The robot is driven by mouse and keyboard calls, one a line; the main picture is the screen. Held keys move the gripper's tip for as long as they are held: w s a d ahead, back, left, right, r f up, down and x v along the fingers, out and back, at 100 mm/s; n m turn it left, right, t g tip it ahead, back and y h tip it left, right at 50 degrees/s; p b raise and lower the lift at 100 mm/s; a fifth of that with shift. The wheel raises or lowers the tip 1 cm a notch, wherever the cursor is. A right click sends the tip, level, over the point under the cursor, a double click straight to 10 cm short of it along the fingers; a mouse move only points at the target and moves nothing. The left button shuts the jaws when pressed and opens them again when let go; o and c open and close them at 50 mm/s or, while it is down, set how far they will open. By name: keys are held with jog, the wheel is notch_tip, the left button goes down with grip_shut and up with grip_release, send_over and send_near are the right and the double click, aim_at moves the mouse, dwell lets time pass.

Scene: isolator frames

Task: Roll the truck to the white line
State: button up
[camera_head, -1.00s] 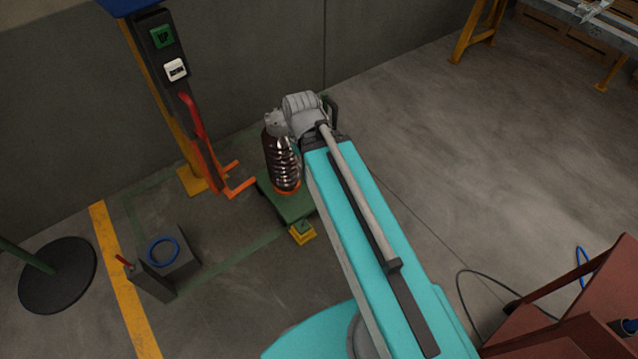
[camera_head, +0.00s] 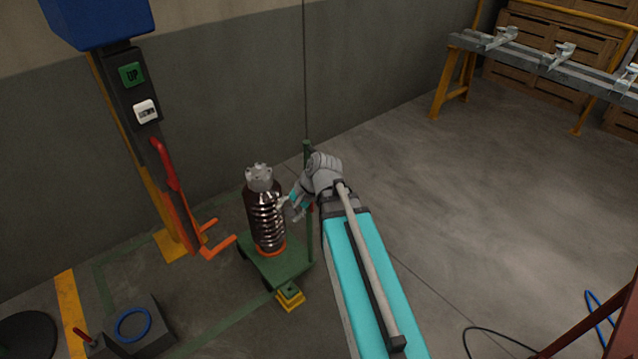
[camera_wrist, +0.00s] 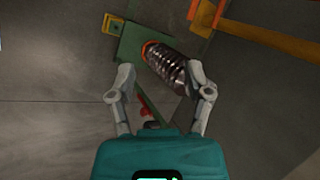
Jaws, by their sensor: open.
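The truck (camera_head: 290,268) is a small green flat platform with a thin green upright handle post (camera_head: 308,165) at its back right. It stands on the floor near the wall. A dark brown ribbed isolator (camera_head: 267,222) with a grey metal top stands upright on it, in an orange ring. My gripper (camera_head: 291,204) is open just right of the isolator, near the post. In the wrist view, my open fingers (camera_wrist: 160,72) appear on either side of the isolator (camera_wrist: 166,66), above the green deck (camera_wrist: 133,43); contact cannot be told. I see no white line.
A lift column (camera_head: 135,110) with UP and DOWN buttons and an orange fork (camera_head: 213,243) stands left of the truck. A yellow wheel chock (camera_head: 290,297) sits at the deck's front corner. Floor at right is open.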

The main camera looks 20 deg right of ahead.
jog(key=w+d+f+m+t+y+b, duration=0.4)
jog(key=w+d+f+m+t+b, duration=0.25)
jog(key=d+m+b, duration=0.45)
jog(key=w+d+f+m+t+h+b, duration=0.1)
jog(key=d+m+t+b, duration=0.5)
jog(key=d+m+b, duration=0.4)
jog(key=d+b, duration=0.1)
jog(key=d, duration=0.2)
jog(key=shift+w+m, duration=0.3)
jog(key=shift+m, duration=0.1)
jog(key=shift+f+t, duration=0.1)
jog(key=shift+t, duration=0.15)
jog(key=x, duration=1.3)
jog(key=shift+w+a, duration=0.2)
jog(key=shift+w, duration=0.15)
grip_shut()
